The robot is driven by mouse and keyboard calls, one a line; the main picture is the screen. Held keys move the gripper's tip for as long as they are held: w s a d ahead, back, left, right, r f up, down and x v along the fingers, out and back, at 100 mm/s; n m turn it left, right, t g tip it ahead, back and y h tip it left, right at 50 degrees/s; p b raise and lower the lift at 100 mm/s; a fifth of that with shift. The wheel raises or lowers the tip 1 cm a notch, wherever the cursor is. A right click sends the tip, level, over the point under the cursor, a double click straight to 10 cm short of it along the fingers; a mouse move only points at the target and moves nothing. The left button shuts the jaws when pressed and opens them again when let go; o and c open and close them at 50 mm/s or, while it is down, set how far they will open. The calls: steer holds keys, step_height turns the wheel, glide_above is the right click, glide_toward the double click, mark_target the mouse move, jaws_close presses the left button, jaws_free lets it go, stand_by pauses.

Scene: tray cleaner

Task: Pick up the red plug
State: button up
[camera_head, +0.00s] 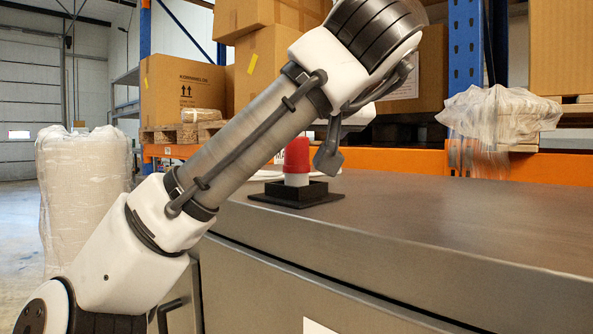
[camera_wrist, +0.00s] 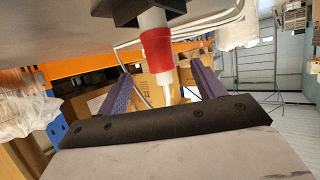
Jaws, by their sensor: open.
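The red plug (camera_head: 297,155) sits upright on a white lower part (camera_head: 297,180) in a square black holder (camera_head: 290,200) on the metal counter. My arm passes in front and hides its top in the head view. The wrist view is upside down; there the red plug (camera_wrist: 156,48) hangs from the top, with a white end (camera_wrist: 165,82) pointing towards my gripper. My gripper (camera_wrist: 160,70) is open, with one purple finger on each side of the plug's line. I see no contact between fingers and plug. In the head view my arm hides the fingers.
The metal counter (camera_head: 440,225) is clear to the right of the holder. White curved tubes or rims (camera_wrist: 210,22) lie behind the plug in the wrist view. Shelves with cardboard boxes (camera_head: 185,85) and a plastic-wrapped stack (camera_head: 80,190) stand behind.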

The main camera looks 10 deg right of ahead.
mark_target(297, 160)
steer(key=shift+f+p+x, duration=0.2)
steer(key=shift+p+x, duration=0.4)
steer(key=shift+x, duration=0.8)
steer(key=shift+f+p+x, duration=0.2)
steer(key=shift+p+x, duration=0.4)
steer(key=shift+x, duration=0.85)
steer(key=shift+s, duration=0.2)
steer(key=c, duration=1.1)
steer(key=shift+c, duration=0.5)
steer(key=shift+r, duration=0.15)
